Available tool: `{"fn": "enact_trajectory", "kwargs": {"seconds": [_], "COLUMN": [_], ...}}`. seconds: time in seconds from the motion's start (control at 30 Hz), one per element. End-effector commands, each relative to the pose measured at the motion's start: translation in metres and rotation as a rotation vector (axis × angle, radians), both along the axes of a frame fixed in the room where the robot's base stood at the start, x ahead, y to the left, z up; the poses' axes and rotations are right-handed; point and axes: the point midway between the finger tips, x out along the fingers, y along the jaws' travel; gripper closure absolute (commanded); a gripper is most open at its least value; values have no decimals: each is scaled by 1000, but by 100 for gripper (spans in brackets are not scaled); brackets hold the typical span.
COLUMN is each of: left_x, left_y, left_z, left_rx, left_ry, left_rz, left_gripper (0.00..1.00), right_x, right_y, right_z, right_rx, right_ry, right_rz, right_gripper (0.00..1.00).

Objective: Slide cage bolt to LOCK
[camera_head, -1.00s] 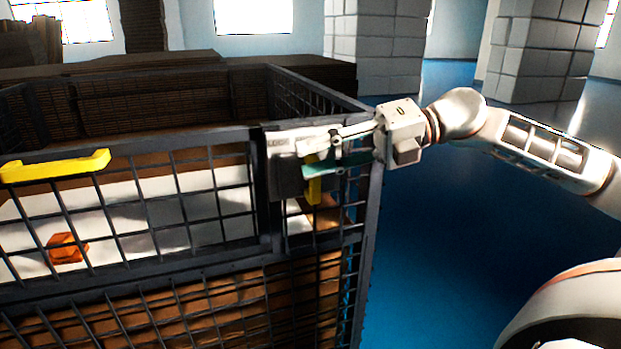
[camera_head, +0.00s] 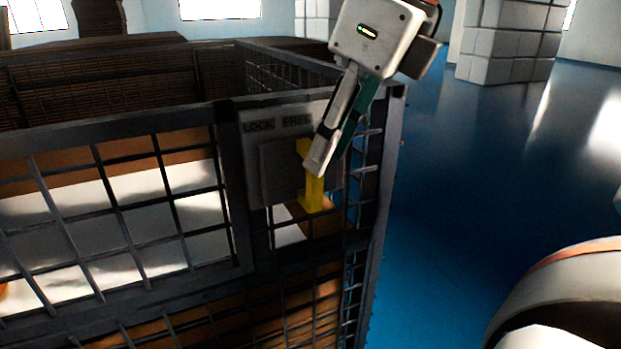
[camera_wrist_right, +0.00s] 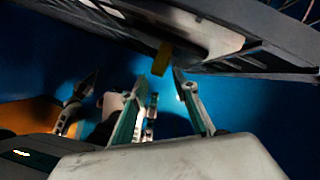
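The cage bolt's yellow handle (camera_head: 313,192) hangs on the right part of a grey plate at the cage's top right corner. The plate's label (camera_head: 280,122) reads LOCK at left and FREE at right; the handle is below FREE. My right gripper (camera_head: 329,165) points down at the handle, its fingertips partly overlapping it. In the right wrist view, the fingers (camera_wrist_right: 162,73) are apart, with the yellow handle (camera_wrist_right: 161,58) at the gap between their tips. Contact cannot be told. Finger-like parts (camera_wrist_right: 76,103) at left there may be my left gripper; their opening is unclear.
The dark mesh cage (camera_head: 118,120) fills the left and centre, with white and brown contents behind its bars. Its corner post (camera_head: 385,150) stands just right of the plate. Blue floor (camera_head: 470,170) is clear to the right; block pillars (camera_head: 505,55) stand behind.

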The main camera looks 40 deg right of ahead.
Motion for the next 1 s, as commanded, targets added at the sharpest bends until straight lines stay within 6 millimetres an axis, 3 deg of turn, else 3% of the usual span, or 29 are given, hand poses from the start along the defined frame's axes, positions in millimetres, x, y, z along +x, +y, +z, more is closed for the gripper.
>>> {"fn": "enact_trajectory", "kwargs": {"seconds": [0.1, 0.33, 0.77, 0.9, 1.0], "left_x": [-4, -5, 0, 0, 1], "left_y": [0, -3, -6, -5, -5], "left_z": [-5, -6, 0, -1, -1], "left_rx": [1, -2, -8, -9, -10], "left_ry": [8, 9, -5, -4, -3], "left_rz": [-3, -11, -12, -8, -6], "left_gripper": [100, 100, 100, 100, 100], "right_x": [8, 19, 22, 22, 22], "right_y": [3, 7, 9, 9, 9], "right_z": [-23, -50, -57, -57, -57], "right_rx": [2, 3, 4, 5, 4], "right_ry": [9, 8, 1, 2, 1], "right_rz": [2, 1, 1, 1, 1], "right_gripper": [71, 71, 71, 100, 100]}}
